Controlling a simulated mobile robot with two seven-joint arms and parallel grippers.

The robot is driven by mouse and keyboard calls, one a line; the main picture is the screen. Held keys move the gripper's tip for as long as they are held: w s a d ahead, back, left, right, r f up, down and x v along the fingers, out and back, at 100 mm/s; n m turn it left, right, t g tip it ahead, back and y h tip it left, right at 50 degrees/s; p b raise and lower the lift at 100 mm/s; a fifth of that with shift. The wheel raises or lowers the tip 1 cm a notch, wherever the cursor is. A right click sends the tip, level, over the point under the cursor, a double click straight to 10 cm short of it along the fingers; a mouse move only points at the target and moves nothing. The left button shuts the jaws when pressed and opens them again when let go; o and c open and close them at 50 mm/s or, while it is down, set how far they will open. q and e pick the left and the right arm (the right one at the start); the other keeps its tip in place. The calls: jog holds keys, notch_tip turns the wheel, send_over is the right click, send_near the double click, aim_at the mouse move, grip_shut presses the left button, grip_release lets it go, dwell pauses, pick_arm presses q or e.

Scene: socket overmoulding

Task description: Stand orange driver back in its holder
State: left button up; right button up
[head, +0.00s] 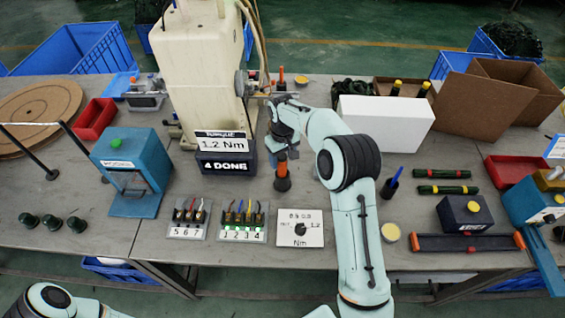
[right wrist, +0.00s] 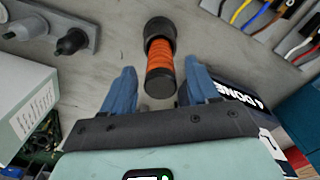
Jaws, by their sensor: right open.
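My right gripper (head: 284,148) is open at the top of the driver. In the right wrist view, the blue fingers of the right gripper (right wrist: 158,88) are on either side of the handle's end, with gaps showing. My left gripper is out of view.
The "4 DONE" box (head: 226,162) stands close left of the driver. Wire plates (head: 243,222) and a dial card (head: 299,229) lie in front. A blue driver (head: 396,176) and a white box (head: 386,123) are to the right. My right arm crosses the table's middle.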

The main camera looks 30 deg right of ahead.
notch_tip(320, 180, up, 9)
jog(key=shift+f+p, duration=0.15)
jog(key=shift+p, duration=0.3)
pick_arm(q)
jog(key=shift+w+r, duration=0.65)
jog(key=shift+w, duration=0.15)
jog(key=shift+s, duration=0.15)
pick_arm(e)
jog(key=shift+f, duration=0.1)
